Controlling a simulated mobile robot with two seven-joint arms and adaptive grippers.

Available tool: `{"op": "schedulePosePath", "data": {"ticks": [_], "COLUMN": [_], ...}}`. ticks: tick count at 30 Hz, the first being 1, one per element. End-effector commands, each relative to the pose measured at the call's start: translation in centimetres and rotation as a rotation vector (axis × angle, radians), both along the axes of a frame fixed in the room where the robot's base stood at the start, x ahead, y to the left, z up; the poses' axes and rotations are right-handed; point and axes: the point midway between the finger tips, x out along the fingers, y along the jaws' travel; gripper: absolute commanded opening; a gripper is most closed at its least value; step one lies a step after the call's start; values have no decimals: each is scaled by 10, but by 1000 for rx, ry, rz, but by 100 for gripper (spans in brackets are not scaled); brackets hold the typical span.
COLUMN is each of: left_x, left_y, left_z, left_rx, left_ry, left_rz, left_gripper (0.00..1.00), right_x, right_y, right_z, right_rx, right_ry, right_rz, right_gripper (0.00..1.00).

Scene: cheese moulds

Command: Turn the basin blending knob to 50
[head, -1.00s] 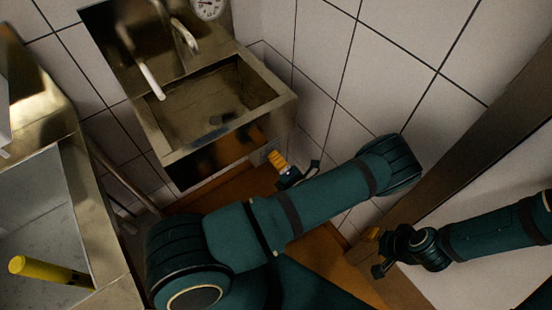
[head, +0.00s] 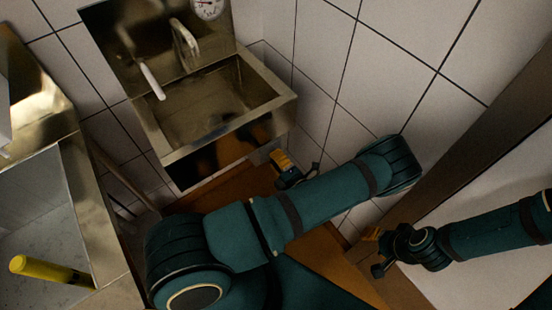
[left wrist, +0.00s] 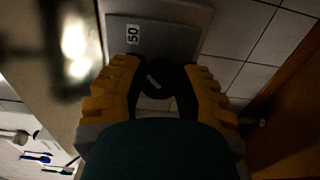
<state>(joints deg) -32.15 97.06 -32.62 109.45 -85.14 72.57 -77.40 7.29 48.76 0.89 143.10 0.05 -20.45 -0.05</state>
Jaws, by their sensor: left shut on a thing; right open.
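The basin blending knob (left wrist: 171,80) is dark, with a short pale mark on it. It shows in the left wrist view between the ribbed yellow fingers of my left gripper (left wrist: 160,88), which is shut on it. A white label reading 50 (left wrist: 133,35), turned sideways, is on the grey plate (left wrist: 180,38) beyond the knob. In the head view my left gripper (head: 283,166) is at the lower right of the steel basin (head: 226,130); the knob cannot be made out there. My right gripper (head: 377,250) is open and empty at the right, away from the basin.
A tap (head: 186,43), a white lever (head: 152,83) and a round dial gauge (head: 208,7) are at the basin. A steel-edged bench (head: 100,225) with a yellow cylinder (head: 50,271) stands at the left. Tiled walls close in behind and right.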

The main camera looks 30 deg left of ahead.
Motion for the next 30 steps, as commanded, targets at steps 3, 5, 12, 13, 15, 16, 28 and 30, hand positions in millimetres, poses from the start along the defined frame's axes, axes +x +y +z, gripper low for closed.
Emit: {"op": "schedulePosePath", "data": {"ticks": [3, 5, 12, 13, 15, 16, 28, 30], "left_x": [0, 0, 0, 0, 0, -1, -22, -25], "left_y": [1, 1, 0, 0, -1, -2, -54, -61], "left_z": [0, 0, 0, 0, 0, 0, 0, 0], "left_rx": [1, 1, 1, 1, 0, 0, 0, 1], "left_ry": [1, 1, -1, -1, -1, -1, -1, -1], "left_rz": [1, 1, 1, 0, 0, -1, -2, 0], "left_gripper": [41, 62, 66, 66, 66, 66, 66, 66], "right_x": [0, 0, 0, 0, 0, 0, 0, 0], "right_y": [0, 0, 0, 0, 0, 0, 0, 0], "right_z": [0, 0, 0, 0, 0, 0, 0, 0], "right_rx": [0, 0, 0, 0, 0, 0, 0, 0], "right_ry": [0, 0, 0, 0, 0, 0, 0, 0], "right_rz": [0, 0, 0, 0, 0, 0, 0, 0], "right_gripper": [47, 47, 47, 47, 47, 47, 47, 47]}}
